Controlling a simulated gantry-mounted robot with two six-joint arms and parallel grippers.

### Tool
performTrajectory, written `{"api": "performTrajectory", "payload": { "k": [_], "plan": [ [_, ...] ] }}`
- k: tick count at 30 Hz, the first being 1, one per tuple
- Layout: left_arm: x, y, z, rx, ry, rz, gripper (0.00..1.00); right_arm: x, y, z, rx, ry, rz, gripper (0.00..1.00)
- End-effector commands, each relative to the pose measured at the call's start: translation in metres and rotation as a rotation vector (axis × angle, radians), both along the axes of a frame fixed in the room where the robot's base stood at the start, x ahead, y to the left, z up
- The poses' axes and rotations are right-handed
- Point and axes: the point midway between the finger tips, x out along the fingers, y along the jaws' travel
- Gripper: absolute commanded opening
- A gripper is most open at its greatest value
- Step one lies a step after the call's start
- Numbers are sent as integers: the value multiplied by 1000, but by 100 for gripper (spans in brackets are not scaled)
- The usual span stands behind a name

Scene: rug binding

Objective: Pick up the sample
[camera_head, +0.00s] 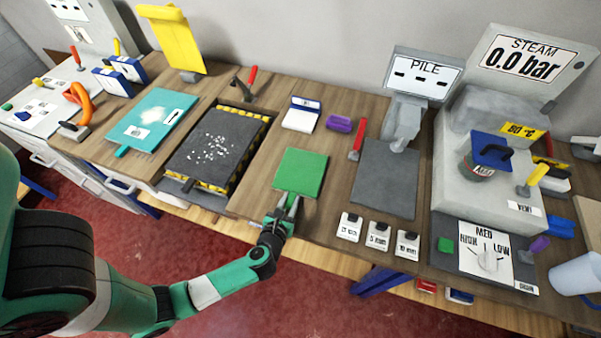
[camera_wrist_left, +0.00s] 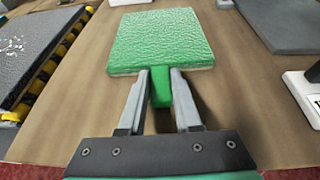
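The sample is a green square pad (camera_head: 301,172) on the wooden bench, between the dark tray and the grey plate. It also fills the top middle of the left wrist view (camera_wrist_left: 162,40), with a short green tab (camera_wrist_left: 160,86) at its near edge. My left gripper (camera_head: 289,200) is at that near edge. In the wrist view its two grey fingertips (camera_wrist_left: 161,80) lie against both sides of the tab, with no clear gap. The pad looks flat; I cannot tell whether it is slightly off the bench. My right gripper is not in view.
A dark tray (camera_head: 184,182) with yellow-striped edges and white bits lies left of the sample. A grey plate (camera_head: 385,180) with a red-handled tool (camera_head: 357,141) is to the right. White labelled blocks (camera_head: 378,237) stand near the front edge. A purple block (camera_head: 339,123) is behind.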

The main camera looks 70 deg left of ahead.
Motion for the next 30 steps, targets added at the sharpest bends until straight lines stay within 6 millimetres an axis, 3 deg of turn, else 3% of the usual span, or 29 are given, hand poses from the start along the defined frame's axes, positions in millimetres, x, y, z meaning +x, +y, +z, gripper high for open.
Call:
{"api": "performTrajectory", "payload": {
  "k": [3,17,23,26,30],
  "plan": [
    [0,0,0,0,0,0,0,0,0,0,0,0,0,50],
    [0,0,6,0,-1,0,0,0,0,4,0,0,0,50],
    [0,0,36,0,-3,0,0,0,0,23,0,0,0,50],
    [-16,9,57,0,0,7,0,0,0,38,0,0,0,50],
    [-47,27,103,-1,-1,12,0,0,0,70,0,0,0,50]
  ]
}}
